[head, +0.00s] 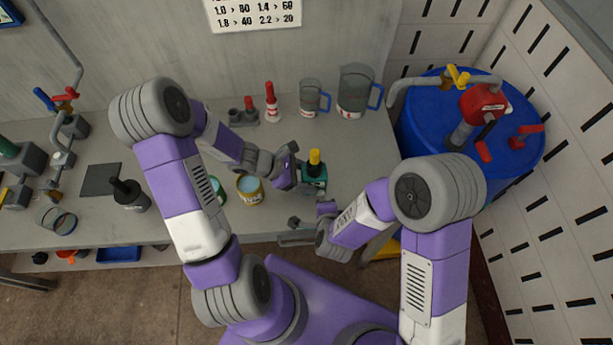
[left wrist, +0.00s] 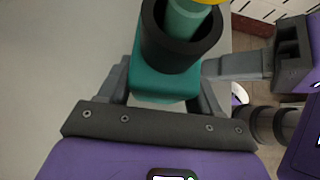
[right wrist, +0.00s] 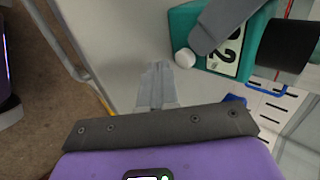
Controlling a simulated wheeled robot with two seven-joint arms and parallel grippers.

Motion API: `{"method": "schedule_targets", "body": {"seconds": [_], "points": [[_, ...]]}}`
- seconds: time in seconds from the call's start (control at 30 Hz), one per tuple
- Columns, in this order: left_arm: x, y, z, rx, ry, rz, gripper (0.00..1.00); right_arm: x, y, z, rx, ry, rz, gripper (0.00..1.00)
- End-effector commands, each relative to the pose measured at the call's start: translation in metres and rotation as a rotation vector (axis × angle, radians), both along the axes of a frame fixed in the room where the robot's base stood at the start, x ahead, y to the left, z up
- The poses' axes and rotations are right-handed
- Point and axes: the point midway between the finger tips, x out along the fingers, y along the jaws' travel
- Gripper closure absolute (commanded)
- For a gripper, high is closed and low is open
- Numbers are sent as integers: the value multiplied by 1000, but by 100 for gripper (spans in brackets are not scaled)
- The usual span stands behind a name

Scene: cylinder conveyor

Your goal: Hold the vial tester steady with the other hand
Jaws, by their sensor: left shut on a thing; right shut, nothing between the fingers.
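The vial tester (head: 315,178) is a small teal box at the front of the table, with a black socket (left wrist: 183,40). A vial with a yellow cap (head: 314,157) stands in the socket. My left gripper (head: 299,177) is shut on the tester's sides; the tester (left wrist: 165,82) fills the space between its fingers in the left wrist view. My right gripper (right wrist: 157,68) is shut and empty, its fingertips close to the tester. The right wrist view shows a white round button (right wrist: 185,58) and a label (right wrist: 226,52) on the tester; a left finger partly covers it. I cannot tell whether the right fingertips touch it.
A blue drum (head: 415,125) is at the right. The table's front edge is near my right gripper.

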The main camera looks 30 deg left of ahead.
Motion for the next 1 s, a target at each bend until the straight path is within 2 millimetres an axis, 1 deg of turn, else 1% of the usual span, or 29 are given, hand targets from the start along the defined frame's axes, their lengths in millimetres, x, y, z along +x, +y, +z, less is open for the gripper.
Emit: {"method": "schedule_targets", "body": {"seconds": [0.6,1.0], "points": [[-1,0,-1,-1,2,-1,60,-31,-19,0,0,1,1,100],[-1,0,-1,-1,2,-1,60,-33,-20,0,1,0,1,100]]}}
